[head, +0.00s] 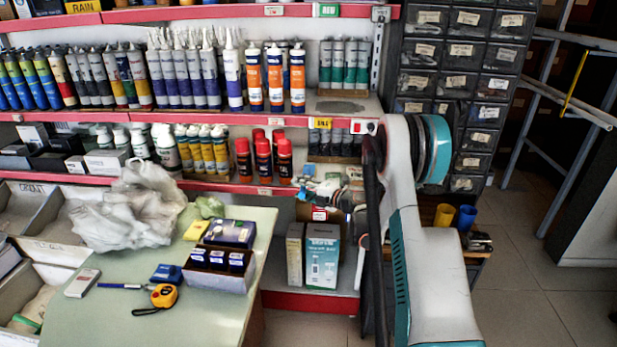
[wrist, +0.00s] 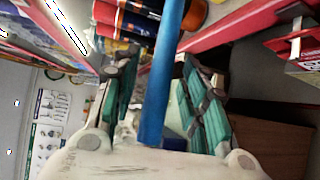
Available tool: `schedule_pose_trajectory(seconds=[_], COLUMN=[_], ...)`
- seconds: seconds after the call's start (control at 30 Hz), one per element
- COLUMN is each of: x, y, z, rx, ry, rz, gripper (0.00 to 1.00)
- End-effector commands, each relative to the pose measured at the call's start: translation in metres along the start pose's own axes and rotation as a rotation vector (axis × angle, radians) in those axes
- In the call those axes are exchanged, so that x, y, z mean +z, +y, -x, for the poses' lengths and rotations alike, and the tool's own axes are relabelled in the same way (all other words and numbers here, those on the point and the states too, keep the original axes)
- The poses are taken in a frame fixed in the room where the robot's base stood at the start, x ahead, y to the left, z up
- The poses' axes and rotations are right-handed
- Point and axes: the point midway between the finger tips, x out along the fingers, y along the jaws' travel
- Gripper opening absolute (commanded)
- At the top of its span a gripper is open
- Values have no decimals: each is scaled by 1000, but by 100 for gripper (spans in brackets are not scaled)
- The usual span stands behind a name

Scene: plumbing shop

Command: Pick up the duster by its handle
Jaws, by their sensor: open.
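A long blue rod (wrist: 163,80), which looks like the duster's handle, runs from the top edge of the wrist view down between the fingers of my gripper (wrist: 158,72). The teal fingers are open, one on each side of the rod, with a gap visible on both sides. I cannot tell whether the rod's lower end touches my gripper's palm. No duster head shows in the wrist view.
Red-edged shelves (head: 330,10) hold tubes and bottles behind. A table (head: 210,318) with a plastic bag (head: 135,210), tape measure (head: 163,296) and small boxes stands left. Boxes (head: 322,255) stand on the low shelf. Labelled drawers (head: 455,60) are behind my arm.

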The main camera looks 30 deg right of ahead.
Motion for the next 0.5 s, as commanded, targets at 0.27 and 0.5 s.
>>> schedule_pose_trajectory(seconds=[0.27, 0.5], x=[0, 0], y=[0, 1], z=[0, 0], rx=[0, 0], ry=[0, 0], rz=[0, 0], gripper=[18, 0])
